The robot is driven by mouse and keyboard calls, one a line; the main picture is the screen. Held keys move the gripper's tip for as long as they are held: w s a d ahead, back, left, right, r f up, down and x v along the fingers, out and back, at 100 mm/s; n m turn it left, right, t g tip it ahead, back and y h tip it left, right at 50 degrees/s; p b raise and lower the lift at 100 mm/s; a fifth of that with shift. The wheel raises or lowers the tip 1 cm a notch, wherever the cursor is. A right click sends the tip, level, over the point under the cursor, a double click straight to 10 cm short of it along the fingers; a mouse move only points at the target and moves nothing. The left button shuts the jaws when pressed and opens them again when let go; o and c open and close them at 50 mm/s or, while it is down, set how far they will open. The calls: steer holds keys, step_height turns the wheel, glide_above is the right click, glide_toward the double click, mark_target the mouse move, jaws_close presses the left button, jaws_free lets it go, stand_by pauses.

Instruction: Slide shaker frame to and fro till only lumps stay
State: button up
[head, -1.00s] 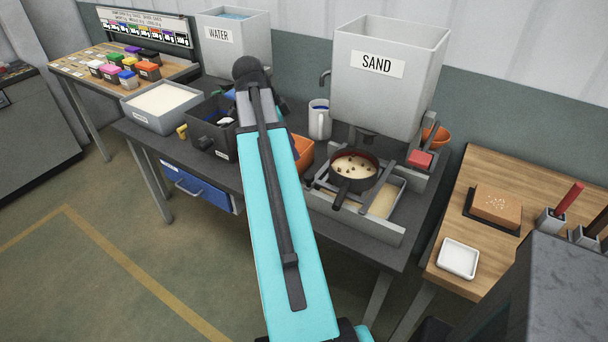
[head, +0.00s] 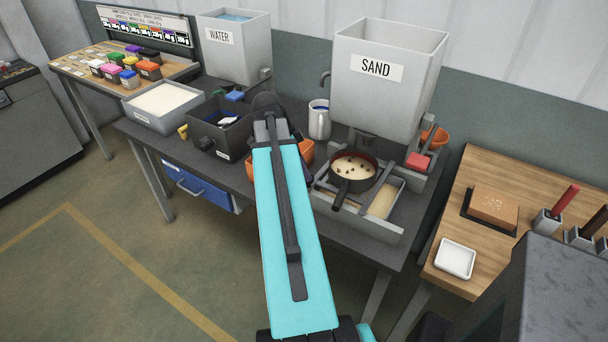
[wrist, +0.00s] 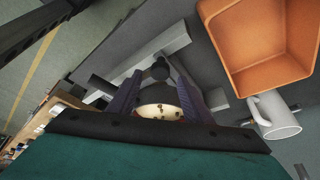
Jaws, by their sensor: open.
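The round dark sieve pan (head: 354,183) sits on the shaker frame (head: 384,199) under the sand hopper (head: 388,95). It holds pale sand with several dark lumps. A tray of sand (head: 399,207) shows below the frame. The pan's short handle (head: 338,201) points to the front and nothing grips it.
An orange bin (head: 307,153) stands left of the frame, near my arm; it is large in the wrist view (wrist: 262,45). A white mug (head: 319,122) stands behind. A wooden table (head: 500,165) stands right.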

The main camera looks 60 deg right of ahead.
steer(key=shift+p+x, duration=0.35)
steer(key=shift+x, duration=1.4)
steer(key=shift+c, duration=0.2)
jaws_close()
